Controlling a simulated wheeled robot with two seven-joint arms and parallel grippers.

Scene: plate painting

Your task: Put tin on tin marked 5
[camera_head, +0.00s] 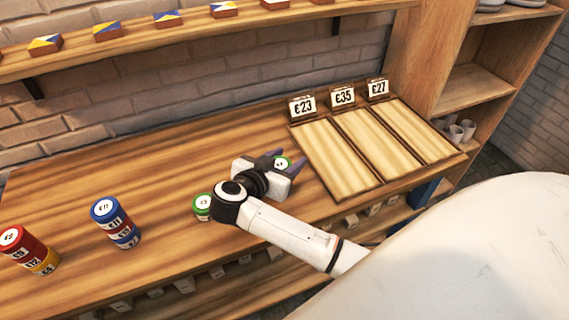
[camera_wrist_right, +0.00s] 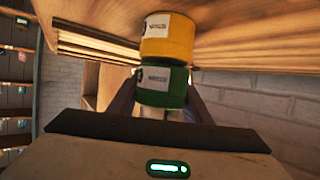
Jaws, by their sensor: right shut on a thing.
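My right gripper (camera_head: 275,168) is shut on a green tin (camera_head: 283,162) in front of the price boards. In the right wrist view, which looks upside down, the green tin (camera_wrist_right: 163,86) sits between the fingers. A yellow tin (camera_wrist_right: 168,38) lies directly against it, between it and the wooden tabletop. The two look stacked; I cannot tell whether the green one rests fully on the yellow one. Another green tin (camera_head: 201,204) stands left of my wrist, partly hidden by it. I cannot read a 5 on any tin. My left gripper is not in view.
A blue-topped stack (camera_head: 105,212) and a red-topped stack with a yellow tin low in it (camera_head: 15,240) stand at the left. Three wooden boards with price cards (camera_head: 333,160) lie at the right. A wall shelf (camera_head: 180,37) runs behind. The back middle tabletop is clear.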

